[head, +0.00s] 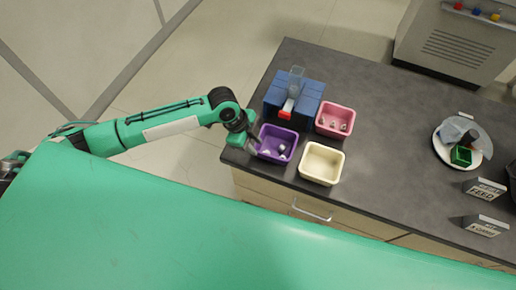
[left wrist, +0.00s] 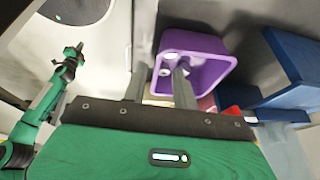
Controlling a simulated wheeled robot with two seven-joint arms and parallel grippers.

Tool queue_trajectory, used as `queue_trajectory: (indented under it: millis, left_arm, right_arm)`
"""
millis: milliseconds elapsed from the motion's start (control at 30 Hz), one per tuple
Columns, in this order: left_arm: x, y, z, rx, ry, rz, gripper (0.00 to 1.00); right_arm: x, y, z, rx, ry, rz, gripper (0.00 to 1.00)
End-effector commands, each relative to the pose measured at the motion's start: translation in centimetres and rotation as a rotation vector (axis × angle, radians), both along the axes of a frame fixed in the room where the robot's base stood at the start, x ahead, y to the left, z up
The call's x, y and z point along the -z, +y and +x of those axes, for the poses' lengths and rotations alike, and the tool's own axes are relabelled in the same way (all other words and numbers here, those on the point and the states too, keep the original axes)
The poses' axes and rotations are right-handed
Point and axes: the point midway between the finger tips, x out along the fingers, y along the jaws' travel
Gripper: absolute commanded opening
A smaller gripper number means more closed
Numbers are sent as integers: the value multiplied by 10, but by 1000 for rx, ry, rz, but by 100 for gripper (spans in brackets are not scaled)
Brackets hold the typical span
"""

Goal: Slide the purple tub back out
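The purple tub (head: 268,154) stands upright at the near left corner of the dark counter, with a few small pale pieces inside. It also shows in the left wrist view (left wrist: 213,49). My left gripper (head: 254,141) is at the tub's left side. In the left wrist view its two fingers (left wrist: 160,88) are apart, one over the tub's inside and one outside, with the tub's side wall between them. I cannot tell whether they touch the wall. My right gripper (left wrist: 74,52) shows small in the left wrist view, away from the tub; its fingers are too small to read.
A blue block holder (head: 309,97) with a red piece (head: 286,110) stands behind the tub. A pink tub (head: 335,121) and a cream tub (head: 321,164) stand to the right. The counter's middle is clear.

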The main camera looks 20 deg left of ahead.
Motion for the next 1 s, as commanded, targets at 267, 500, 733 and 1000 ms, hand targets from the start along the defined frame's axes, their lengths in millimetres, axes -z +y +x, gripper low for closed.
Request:
queue_trajectory:
  millis: [267,500,733,1000]
  left_arm:
    - [-57,26,-3,0,-5,1,28]
    - [-87,37,-5,0,-2,0,28]
    - [-93,39,-5,0,-1,0,28]
    - [-93,39,-5,0,0,0,28]
  right_arm:
    - [19,1,0,1,0,2,0]
    - [24,0,-1,0,1,0,0]
    - [24,-3,-1,-1,1,-3,0]
    - [24,-4,-1,-2,1,-5,0]
